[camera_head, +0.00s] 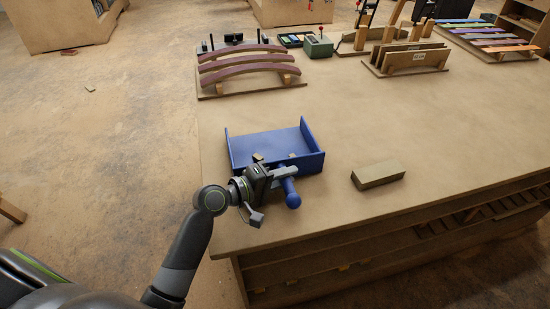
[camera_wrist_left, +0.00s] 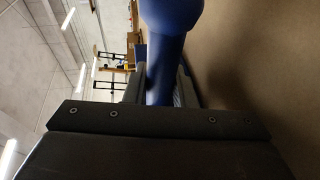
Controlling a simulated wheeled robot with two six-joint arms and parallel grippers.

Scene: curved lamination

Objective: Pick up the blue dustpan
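The blue dustpan (camera_head: 275,146) rests near the left front of the workbench, its open pan facing away and its handle (camera_head: 292,193) pointing toward the front edge. My left gripper (camera_head: 285,172) is at the handle, close to the pan, with one dark finger across its top. In the left wrist view the blue handle (camera_wrist_left: 166,65) runs between the two dark fingers (camera_wrist_left: 163,92), with no clear gap on either side. The lower finger is hidden in the head view. My right gripper is not in view.
A tan block (camera_head: 378,174) lies right of the dustpan on the workbench (camera_head: 400,130). Curved dark strips on a rack (camera_head: 245,68) stand behind it. A wooden holder (camera_head: 410,60) and coloured strips (camera_head: 490,35) are farther right. The bench middle is clear.

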